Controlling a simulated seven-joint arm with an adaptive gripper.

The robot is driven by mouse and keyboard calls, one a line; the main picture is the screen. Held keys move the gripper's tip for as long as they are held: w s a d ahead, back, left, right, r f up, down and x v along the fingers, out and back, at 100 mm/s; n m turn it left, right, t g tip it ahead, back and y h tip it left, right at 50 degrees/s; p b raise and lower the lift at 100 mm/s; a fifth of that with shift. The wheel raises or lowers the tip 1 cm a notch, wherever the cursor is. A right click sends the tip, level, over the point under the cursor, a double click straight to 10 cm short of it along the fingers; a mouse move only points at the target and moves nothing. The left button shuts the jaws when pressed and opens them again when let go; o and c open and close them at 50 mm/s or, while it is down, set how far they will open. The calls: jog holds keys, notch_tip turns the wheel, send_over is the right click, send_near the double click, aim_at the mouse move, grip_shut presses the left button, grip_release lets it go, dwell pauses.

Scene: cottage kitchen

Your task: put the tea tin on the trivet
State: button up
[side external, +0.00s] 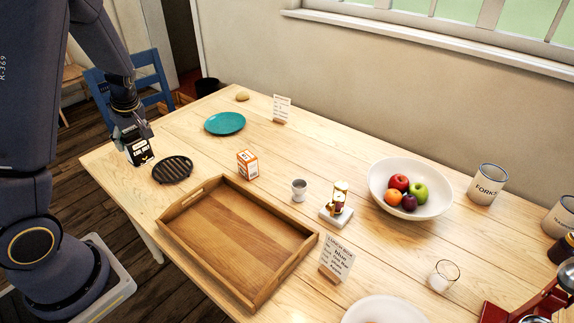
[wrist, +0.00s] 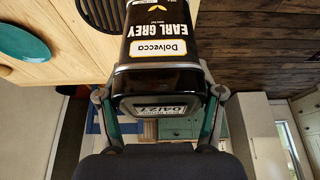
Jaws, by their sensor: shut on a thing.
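The tea tin (side external: 140,153) is black with a white and yellow label. In the wrist view the tin (wrist: 160,78) reads "Earl Grey" and fills the middle of the picture, between the two fingers. My gripper (side external: 129,136) is shut on it at the table's left end. I cannot tell whether the tin's base touches the table. The trivet (side external: 172,169), round, black and slatted, lies flat and empty just right of the tin. Part of the trivet (wrist: 98,14) shows behind the tin in the wrist view.
A wooden tray (side external: 283,279), an orange box (side external: 247,164) and a teal plate (side external: 225,123) stand to the right of the trivet. A grey cup (side external: 299,190), a fruit bowl (side external: 438,204) and small card signs are farther right.

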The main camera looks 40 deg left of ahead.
notch_tip(320, 180, down, 2)
jog(key=shift+w+a+f, duration=0.1)
jog(key=shift+w+a, duration=0.05)
jog(key=w+a+f, duration=0.4)
jog(key=w+a, duration=0.1)
jog(key=w, duration=0.2)
send_over(171, 167)
notch_tip(171, 167, down, 6)
jog(key=shift+a+f, duration=0.1)
jog(key=shift+f, duration=1.3)
jog(key=shift+f, duration=0.15)
jog(key=o, duration=1.3)
jog(key=shift+o, duration=0.2)
